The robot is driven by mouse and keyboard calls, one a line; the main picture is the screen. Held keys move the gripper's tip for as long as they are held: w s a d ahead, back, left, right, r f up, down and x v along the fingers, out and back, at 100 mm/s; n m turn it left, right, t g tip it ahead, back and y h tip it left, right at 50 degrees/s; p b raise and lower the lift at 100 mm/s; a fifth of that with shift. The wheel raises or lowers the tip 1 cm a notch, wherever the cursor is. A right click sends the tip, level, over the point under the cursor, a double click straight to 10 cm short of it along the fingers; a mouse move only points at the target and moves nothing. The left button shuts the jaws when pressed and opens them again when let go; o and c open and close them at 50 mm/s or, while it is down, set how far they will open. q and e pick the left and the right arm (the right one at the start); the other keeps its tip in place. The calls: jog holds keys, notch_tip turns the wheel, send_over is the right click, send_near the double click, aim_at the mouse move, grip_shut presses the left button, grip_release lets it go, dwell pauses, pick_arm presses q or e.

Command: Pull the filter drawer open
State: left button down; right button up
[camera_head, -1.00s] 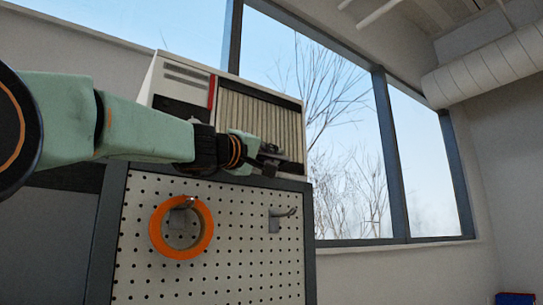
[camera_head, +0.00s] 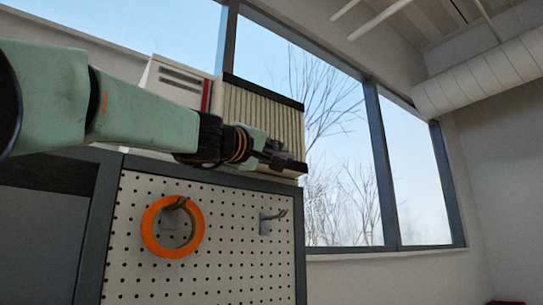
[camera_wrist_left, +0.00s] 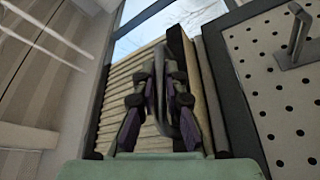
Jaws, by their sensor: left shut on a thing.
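The filter drawer (camera_head: 262,115) shows a beige pleated face with a black top edge. It sits beside the white housing (camera_head: 178,82) on top of the cabinet and stands out from it, with a dark gap at its left side. My left gripper (camera_head: 285,160) is at the drawer's lower front, shut on its handle; the fingers hide most of the handle. In the left wrist view, the gripper (camera_wrist_left: 160,110) closes around a grey bar in front of the pleats (camera_wrist_left: 118,105). My right gripper is in no view.
Below is a pegboard (camera_head: 235,235) with an orange tape roll (camera_head: 150,232) on a hook and an empty metal hook (camera_head: 266,222). A window (camera_head: 340,150) lies behind. The space to the right of the drawer is clear.

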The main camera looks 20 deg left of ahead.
pick_arm(q)
jog(key=shift+a+r, duration=0.15)
jog(key=c, duration=1.8)
grip_release()
jog(key=shift+w+a, duration=0.15)
jog(key=shift+o, duration=0.6)
jog(key=shift+w, duration=0.15)
jog(key=shift+s+d, duration=0.2)
jog(key=shift+s, duration=0.05)
